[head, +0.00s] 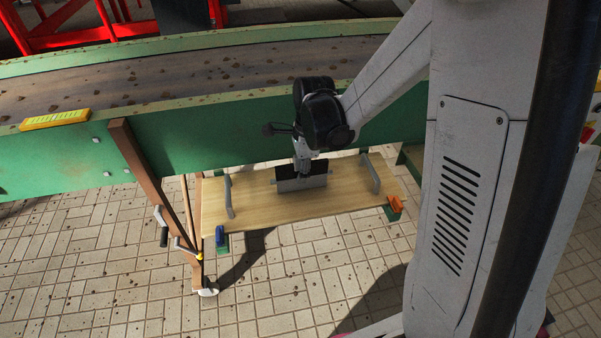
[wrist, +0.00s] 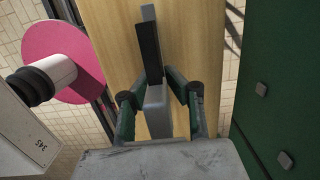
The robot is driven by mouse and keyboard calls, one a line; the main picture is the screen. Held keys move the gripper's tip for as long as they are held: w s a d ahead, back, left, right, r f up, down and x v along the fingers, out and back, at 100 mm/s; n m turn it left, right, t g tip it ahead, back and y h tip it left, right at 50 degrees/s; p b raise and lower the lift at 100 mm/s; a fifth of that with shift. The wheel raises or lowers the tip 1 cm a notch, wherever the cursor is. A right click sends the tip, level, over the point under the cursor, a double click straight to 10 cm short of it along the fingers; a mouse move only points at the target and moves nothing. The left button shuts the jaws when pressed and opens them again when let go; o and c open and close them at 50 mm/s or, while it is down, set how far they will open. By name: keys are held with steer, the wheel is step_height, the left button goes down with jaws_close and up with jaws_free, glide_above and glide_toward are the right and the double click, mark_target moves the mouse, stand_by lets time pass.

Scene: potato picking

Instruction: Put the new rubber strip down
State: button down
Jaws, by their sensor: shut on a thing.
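My gripper (head: 302,165) is over the middle of a wooden board (head: 256,203), pointing down. It is shut on the rubber strip (head: 289,185), a flat black piece with a grey lower edge, held upright and lengthwise along the board. In the wrist view, the strip (wrist: 148,55) runs between the fingers of my gripper (wrist: 158,92), seen from above over the wood (wrist: 188,25). I cannot tell whether its lower edge touches the board. Part of the strip is hidden by the fingers.
The green conveyor side (head: 230,130) rises close behind. A yellow level-like object (head: 55,119) lies on the conveyor rim.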

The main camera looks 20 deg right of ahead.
steer(key=c, duration=1.7)
jaws_free()
steer(key=shift+f, duration=0.1)
steer(key=shift+c, duration=0.2)
steer(key=r+p, duration=0.1)
steer(key=r, duration=0.3)
steer(key=d+r+p, duration=0.1)
steer(key=r, duration=0.3)
steer(key=r+p, duration=0.1)
steer(key=r, duration=0.3)
steer(key=shift+s+d+r, duration=0.15)
steer(key=shift+d, duration=0.05)
steer(key=s+r+n+t, duration=0.3)
steer(key=s+r+n, duration=0.1)
steer(key=s+n, duration=0.4)
steer(key=s+a+r+n+t+h, duration=0.1)
steer(key=s+r+n+t, duration=0.3)
steer(key=s+n, duration=0.5)
steer(key=shift+r+n, duration=0.65)
steer(key=shift+n, duration=0.55)
steer(key=shift+s+a, duration=0.1)
step_height(320, 180, up, 4)
steer(key=p, duration=0.4)
